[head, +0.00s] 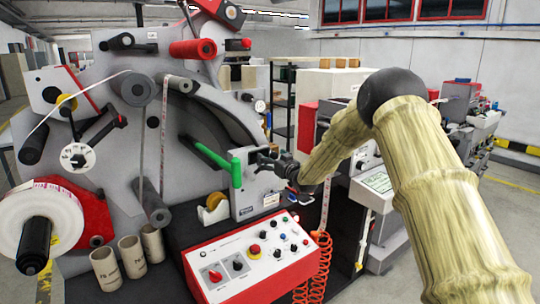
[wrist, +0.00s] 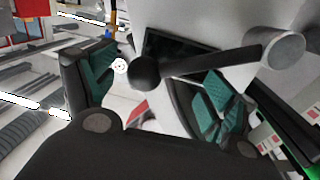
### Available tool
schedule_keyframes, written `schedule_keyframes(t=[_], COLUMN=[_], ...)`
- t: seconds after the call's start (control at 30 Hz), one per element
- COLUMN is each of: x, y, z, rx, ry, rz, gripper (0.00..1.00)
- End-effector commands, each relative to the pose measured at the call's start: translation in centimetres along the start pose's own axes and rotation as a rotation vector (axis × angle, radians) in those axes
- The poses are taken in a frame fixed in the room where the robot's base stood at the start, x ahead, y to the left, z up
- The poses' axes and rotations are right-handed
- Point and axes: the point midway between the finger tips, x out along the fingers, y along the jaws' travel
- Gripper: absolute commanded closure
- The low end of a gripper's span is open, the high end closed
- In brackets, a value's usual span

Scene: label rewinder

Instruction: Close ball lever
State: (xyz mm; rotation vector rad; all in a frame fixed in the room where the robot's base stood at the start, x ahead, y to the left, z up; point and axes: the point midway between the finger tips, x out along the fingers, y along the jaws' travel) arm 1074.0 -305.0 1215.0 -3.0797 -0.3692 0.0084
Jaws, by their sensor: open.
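The ball lever shows in the wrist view as a black ball (wrist: 143,73) on a straight dark arm (wrist: 215,64). The arm runs right to a grey round pivot (wrist: 285,47) on a light machine panel. My gripper (wrist: 152,88) is open, its teal-padded fingers on either side of the ball in the picture. Whether either pad touches the ball cannot be told. In the head view my gripper (head: 264,160) is in front of the grey box by the green handle; the lever is hard to separate from the dark fingers there.
A green handle (head: 236,172) stands just left of my gripper. Below is a red-edged control panel (head: 250,258) with buttons and a coiled orange hose (head: 318,268). A tape dispenser (head: 213,210) and several cardboard cores (head: 133,256) stand to the left.

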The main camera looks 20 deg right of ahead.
Motion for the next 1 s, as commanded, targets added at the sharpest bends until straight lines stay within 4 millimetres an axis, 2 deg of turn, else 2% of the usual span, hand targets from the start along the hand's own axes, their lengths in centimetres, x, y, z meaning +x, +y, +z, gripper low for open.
schedule_keyframes(t=[0.2,0.53,0.57,0.9,1.0], x=[1.3,1.5,1.5,1.4,1.4], y=[0.0,0.0,0.0,0.0,0.0], z=[0.0,0.0,0.0,0.1,0.2], rx=[-0.001,0.0,0.0,-0.001,-0.001], ry=[0.0,0.0,0.0,-0.001,-0.002], rz=[0.0,0.0,0.0,0.0,0.0], gripper=[0.15,0.15,0.18,0.8,0.82])
